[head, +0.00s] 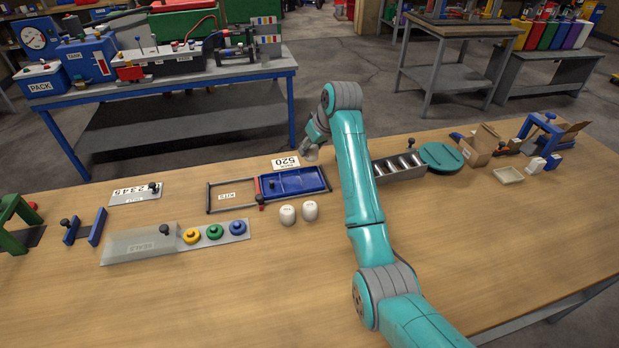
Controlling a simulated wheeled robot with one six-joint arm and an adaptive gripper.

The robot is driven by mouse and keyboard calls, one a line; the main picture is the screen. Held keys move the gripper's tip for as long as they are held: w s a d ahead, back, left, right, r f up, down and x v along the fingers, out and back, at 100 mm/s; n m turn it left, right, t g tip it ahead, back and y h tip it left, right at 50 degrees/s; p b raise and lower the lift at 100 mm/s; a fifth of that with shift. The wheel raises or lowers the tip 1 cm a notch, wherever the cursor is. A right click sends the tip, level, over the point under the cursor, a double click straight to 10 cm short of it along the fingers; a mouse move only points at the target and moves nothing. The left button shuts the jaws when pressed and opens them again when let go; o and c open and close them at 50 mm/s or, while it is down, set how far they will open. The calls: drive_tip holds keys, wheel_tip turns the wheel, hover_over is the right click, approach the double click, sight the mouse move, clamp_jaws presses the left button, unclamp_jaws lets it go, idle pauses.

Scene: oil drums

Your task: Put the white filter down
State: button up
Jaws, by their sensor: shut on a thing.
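My gripper (313,143) is above the far part of the wooden table, just right of the "520" card and behind the blue tray. It is small in view and partly hidden by my arm. It is shut on a small pale piece, which I take to be the white filter (312,154); its lower end shows below the fingers. I cannot tell how far it is above the table. Two similar white rounded pieces, one on the left (288,215) and one on the right (310,210), stand upright in front of the blue tray.
The blue tray (296,191) adjoins a dark open frame (208,197). The "520" card (286,163) lies behind it. A grey slotted rack (398,178) and a teal round lid (441,156) are right of my arm. The table's front (230,310) is clear.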

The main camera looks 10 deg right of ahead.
wheel_tip(320, 180, down, 9)
drive_tip(key=shift+r, duration=0.1)
idle(0.4)
drive_tip(key=o, duration=1.2)
drive_tip(key=shift+f, duration=0.2)
drive_tip(key=shift+c, duration=0.2)
drive_tip(key=shift+r, duration=0.1)
drive_tip(key=v, duration=1.2)
